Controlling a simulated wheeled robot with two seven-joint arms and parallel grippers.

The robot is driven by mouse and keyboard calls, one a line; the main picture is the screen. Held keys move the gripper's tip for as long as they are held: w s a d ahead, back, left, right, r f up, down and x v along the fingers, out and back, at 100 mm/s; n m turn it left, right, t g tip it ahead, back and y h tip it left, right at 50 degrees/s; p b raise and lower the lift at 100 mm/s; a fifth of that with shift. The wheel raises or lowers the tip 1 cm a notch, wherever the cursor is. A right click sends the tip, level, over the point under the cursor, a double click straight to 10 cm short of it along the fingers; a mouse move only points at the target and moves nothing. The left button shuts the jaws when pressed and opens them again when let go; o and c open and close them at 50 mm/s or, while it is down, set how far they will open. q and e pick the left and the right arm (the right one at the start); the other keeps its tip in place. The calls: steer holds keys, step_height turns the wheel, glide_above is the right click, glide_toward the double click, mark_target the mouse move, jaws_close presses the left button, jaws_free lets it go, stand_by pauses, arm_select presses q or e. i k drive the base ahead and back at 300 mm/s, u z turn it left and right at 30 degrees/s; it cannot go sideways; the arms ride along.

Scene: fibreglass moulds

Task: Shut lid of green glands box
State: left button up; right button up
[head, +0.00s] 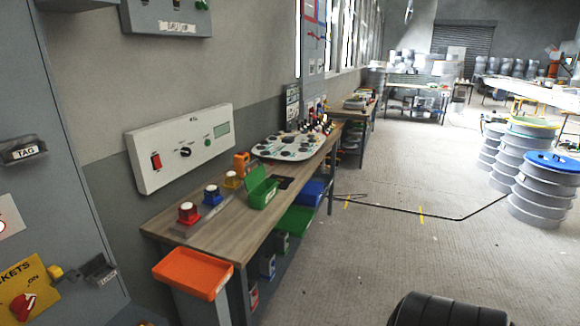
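The green box (265,196) stands on the wooden workbench, near its middle. It looks open, with its green lid (257,177) raised at the back left side. Its contents are too small to tell. A dark patch or flat item lies on the bench just right of it.
The workbench (210,225) runs along the left wall. Red, blue and yellow button units (213,196) stand left of the box, and an orange tray (193,273) is at the near end. A cable (400,210) crosses the floor. Grey drums (541,198) stand at right.

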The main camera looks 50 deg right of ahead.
mark_target(253, 179)
steer(key=z, duration=1.35)
steer(key=i, duration=0.75)
steer(key=z, duration=0.25)
